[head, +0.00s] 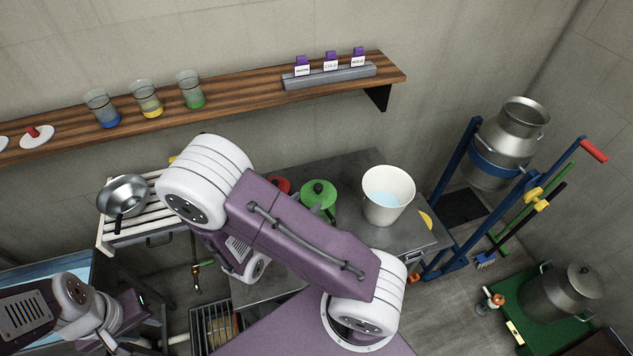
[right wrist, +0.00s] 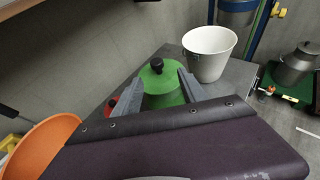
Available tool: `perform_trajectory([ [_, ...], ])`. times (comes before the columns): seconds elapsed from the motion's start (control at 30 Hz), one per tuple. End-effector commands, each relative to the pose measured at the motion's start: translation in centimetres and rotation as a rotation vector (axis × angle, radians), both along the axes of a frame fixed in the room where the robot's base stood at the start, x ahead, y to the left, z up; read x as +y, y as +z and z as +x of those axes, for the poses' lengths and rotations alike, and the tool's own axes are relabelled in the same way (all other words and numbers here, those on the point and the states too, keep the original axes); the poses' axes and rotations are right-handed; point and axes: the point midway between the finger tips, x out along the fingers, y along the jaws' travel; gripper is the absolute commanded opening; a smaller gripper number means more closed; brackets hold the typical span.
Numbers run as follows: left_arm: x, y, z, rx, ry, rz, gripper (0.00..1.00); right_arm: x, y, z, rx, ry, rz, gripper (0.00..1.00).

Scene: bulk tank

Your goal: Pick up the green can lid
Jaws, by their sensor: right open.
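The green can lid (head: 318,189) has a black knob and sits on a green can on the grey bench, in the middle of the head view. In the right wrist view the green lid (right wrist: 154,75) shows between and beyond the fingers. My right gripper (right wrist: 159,78) is open, with one finger to each side of the lid in the picture. I see nothing between the fingers in their grip. In the head view my right arm hides most of that gripper. My left gripper (head: 142,318) is low at the left, and its jaws are not clear.
A white bucket (head: 388,196) stands right of the green can. A red lid (head: 280,185) is close on its left, partly behind my arm. An orange bowl (right wrist: 42,143) is at the wrist view's left. A wooden shelf (head: 240,98) with beakers runs along the wall above.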

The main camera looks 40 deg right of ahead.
Motion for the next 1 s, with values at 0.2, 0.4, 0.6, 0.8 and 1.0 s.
perform_trajectory([
  [0.2,0.0,0.5,0.0,0.001,0.0,0.0,0.36,-0.9,-0.4,1.1,0.007,0.035,-0.017,0.5],
  [0.4,0.0,1.0,0.0,0.0,0.0,0.0,0.36,-2.8,-1.4,2.1,0.005,0.035,-0.013,0.5],
  [0.6,0.0,1.9,0.0,0.0,0.0,0.0,0.36,-4.4,-1.4,2.6,0.006,0.03,-0.013,0.5],
  [0.8,0.0,2.9,0.0,0.0,0.0,0.0,0.36,-7.1,-2.7,4.0,0.004,0.031,-0.012,0.5],
  [1.0,0.0,2.8,0.0,0.0,0.0,0.0,0.36,-7.4,-3.0,4.3,0.003,0.035,-0.012,0.5],
])
